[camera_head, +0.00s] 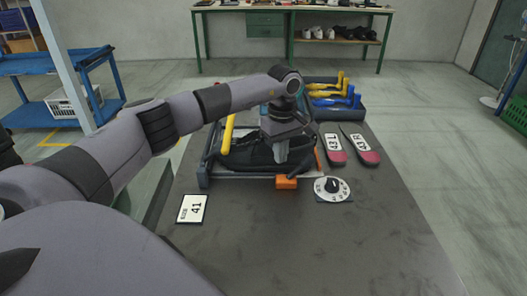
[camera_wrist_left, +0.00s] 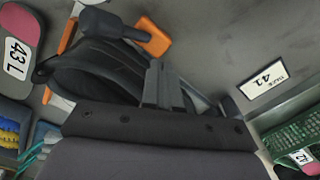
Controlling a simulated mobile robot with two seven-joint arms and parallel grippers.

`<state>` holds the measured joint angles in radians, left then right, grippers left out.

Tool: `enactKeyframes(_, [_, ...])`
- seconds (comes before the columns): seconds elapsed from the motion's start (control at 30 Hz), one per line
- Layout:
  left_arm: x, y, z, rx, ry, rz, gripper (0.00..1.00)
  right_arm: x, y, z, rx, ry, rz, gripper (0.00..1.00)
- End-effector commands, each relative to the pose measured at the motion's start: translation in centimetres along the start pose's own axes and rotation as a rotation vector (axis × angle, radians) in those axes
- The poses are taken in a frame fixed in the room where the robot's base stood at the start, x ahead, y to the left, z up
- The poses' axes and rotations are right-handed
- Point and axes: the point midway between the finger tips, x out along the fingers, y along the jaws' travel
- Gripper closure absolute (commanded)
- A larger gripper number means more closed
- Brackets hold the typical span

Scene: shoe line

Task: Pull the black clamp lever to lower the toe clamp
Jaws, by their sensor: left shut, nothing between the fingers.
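My left gripper (camera_head: 282,158) reaches down over the clamp fixture from above, its grey fingers shut with nothing between them; they also show in the left wrist view (camera_wrist_left: 158,85). A black shoe (camera_head: 250,158) lies in the fixture beneath and beside the fingers; it fills the upper left of the left wrist view (camera_wrist_left: 95,72). An orange block (camera_head: 286,183) sits at the fixture's front edge. In the left wrist view a dark lever with a thick end (camera_wrist_left: 108,22) joins the orange block (camera_wrist_left: 152,38), apart from the fingers. Whether the fingers touch the shoe I cannot tell. My right gripper is out of view.
A white dial (camera_head: 333,189) with a black knob stands right of the orange block. Two dark and pink soles (camera_head: 360,144) lie behind it. A size card (camera_head: 191,208) lies front left. A tray (camera_head: 335,110) holds yellow and blue forms. The table's front right is clear.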

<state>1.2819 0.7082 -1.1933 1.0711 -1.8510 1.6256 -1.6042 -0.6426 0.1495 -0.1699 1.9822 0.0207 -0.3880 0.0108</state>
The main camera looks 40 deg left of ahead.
Motion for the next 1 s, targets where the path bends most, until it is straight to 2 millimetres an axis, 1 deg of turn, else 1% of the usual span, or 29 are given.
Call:
enactKeyframes(0.03, [-0.8,0.0,0.0,0.0,0.0,0.0,1.0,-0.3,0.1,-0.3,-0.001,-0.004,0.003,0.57])
enactKeyframes(0.2, [-2.2,0.0,0.0,0.0,0.0,0.001,1.0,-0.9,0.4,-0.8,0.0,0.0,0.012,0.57])
enactKeyframes(0.57, [-5.0,0.0,0.0,0.0,0.0,-0.001,1.0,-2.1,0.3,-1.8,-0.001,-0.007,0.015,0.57])
enactKeyframes(0.8, [-6.9,0.0,0.0,0.0,0.0,0.0,1.0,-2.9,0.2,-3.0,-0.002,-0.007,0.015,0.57])
enactKeyframes(0.9, [-7.4,0.0,0.0,0.0,0.0,0.0,1.0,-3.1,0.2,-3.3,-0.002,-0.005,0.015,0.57])
enactKeyframes(1.0, [-7.3,0.0,0.0,0.0,0.0,-0.001,1.0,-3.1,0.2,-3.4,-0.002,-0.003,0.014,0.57])
